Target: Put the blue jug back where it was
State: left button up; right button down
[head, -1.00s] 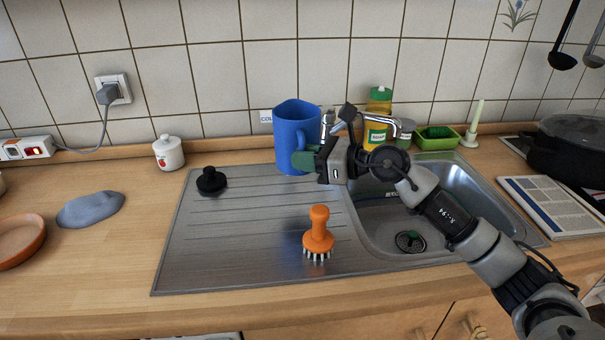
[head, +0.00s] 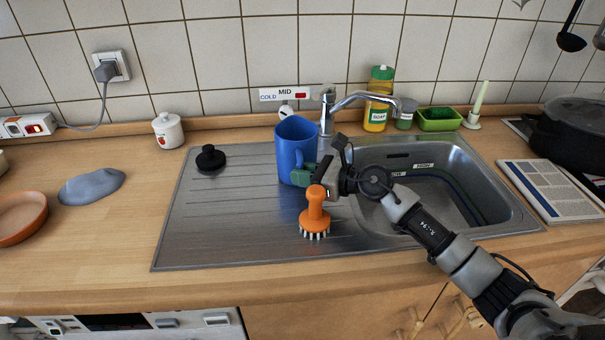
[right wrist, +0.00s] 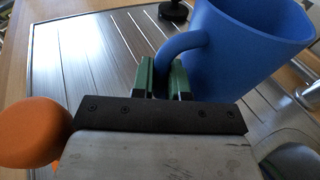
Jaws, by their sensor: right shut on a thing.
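The blue jug (head: 293,143) is upright at the right part of the ribbed drainboard (head: 225,220), just left of the sink basin and behind the orange brush. My right gripper (head: 311,172) is shut on the jug's handle, which faces the front right. In the right wrist view the green fingers (right wrist: 165,78) close around the handle of the jug (right wrist: 245,45). I cannot tell for sure whether the jug's base touches the metal. My left gripper does not show.
The orange brush (head: 315,212) stands close in front of my right gripper. A black stopper (head: 210,158) sits at the drainboard's back left. The tap (head: 350,100) rises right of the jug. A soap bottle (head: 378,100) and green tray (head: 437,120) stand behind the basin. The drainboard's left front is clear.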

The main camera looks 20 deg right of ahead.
jog(key=shift+r, duration=0.1)
jog(key=c, duration=1.1)
grip_release()
jog(key=shift+f, duration=0.2)
jog(key=shift+r, duration=0.3)
jog(key=b+v, duration=0.1)
jog(key=v, duration=0.2)
jog(key=b+v, duration=0.1)
jog(key=v, duration=0.3)
jog(key=b+v, duration=0.1)
jog(key=v, duration=0.2)
jog(key=shift+s+d+f, duration=0.25)
jog(key=shift+s+f, duration=0.05)
jog(key=shift+s, duration=0.05)
jog(key=shift+s+d+r, duration=0.25)
jog(key=shift+s+d, duration=0.15)
jog(key=shift+d, duration=0.05)
